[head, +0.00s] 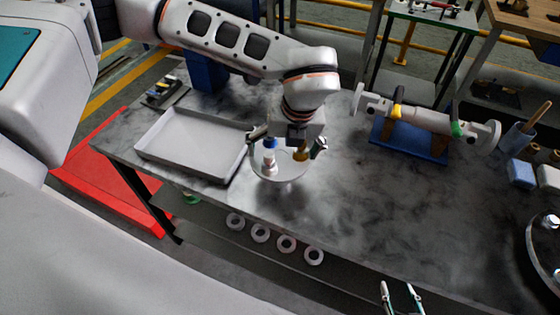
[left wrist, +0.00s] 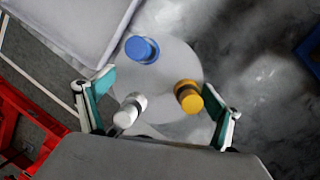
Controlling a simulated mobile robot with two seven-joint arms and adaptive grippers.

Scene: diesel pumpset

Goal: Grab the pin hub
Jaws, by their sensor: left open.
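The pin hub is a pale round disc (head: 288,174) with blue, yellow and white pins standing on it. It rests on the grey marbled table near its front edge, right of a tray. The left wrist view shows the disc (left wrist: 172,72) with the blue pin (left wrist: 141,49), yellow pin (left wrist: 188,96) and white pin (left wrist: 129,110). My left gripper (head: 285,147) is open above the hub, its fingers on either side of the pins and not closed on any. Its teal-padded fingers also show in the left wrist view (left wrist: 158,92). My right gripper (head: 401,292) is open and empty at the bottom edge.
An empty grey tray (head: 194,146) lies close left of the hub. A white shaft-like part (head: 425,118) rests on a blue stand at the back right. Several white rings (head: 260,233) sit on the lower shelf. The table's middle right is clear.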

